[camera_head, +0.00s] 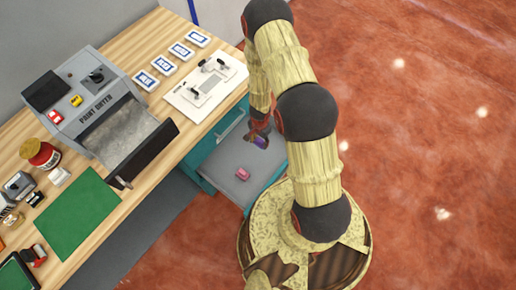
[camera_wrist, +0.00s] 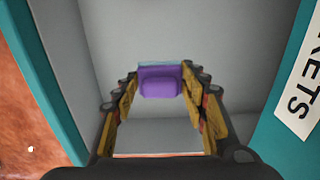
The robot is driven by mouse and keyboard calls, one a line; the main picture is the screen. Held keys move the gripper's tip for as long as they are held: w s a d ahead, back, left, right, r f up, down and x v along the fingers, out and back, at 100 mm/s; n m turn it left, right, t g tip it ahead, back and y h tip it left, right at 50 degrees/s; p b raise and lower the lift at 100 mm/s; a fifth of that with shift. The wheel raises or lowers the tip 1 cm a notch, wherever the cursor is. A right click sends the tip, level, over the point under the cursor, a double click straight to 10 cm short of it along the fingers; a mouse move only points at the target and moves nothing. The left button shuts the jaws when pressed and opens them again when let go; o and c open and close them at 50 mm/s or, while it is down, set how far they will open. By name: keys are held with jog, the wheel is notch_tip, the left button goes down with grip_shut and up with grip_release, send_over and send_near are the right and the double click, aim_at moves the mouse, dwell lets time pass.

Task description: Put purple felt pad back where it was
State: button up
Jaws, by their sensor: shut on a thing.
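The purple felt pad (camera_wrist: 160,82) sits between the fingertips of my gripper (camera_wrist: 161,86) in the wrist view, with a pale blue strip along its far edge. My gripper is shut on it. In the head view the pad (camera_head: 260,142) is a small purple patch at the end of my arm. My gripper is over the grey inside of an open teal drawer (camera_head: 212,157). In the wrist view, the drawer's grey floor and teal walls surround the gripper. I cannot tell whether the pad touches the floor.
A small pink object (camera_head: 243,174) lies in the drawer. A label reading "KETS" (camera_wrist: 302,88) shows at the right.

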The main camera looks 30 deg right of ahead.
notch_tip(320, 180, down, 9)
jog(key=b, duration=0.4)
jog(key=shift+s+b, duration=0.1)
jog(key=shift+b, duration=0.3)
jog(key=shift+f, duration=0.25)
jog(key=shift+c, duration=0.4)
jog(key=shift+r, duration=0.1)
jog(key=shift+c, duration=0.5)
jog(key=o, duration=1.2)
notch_tip(320, 180, up, 12)
jog(key=p, duration=0.7)
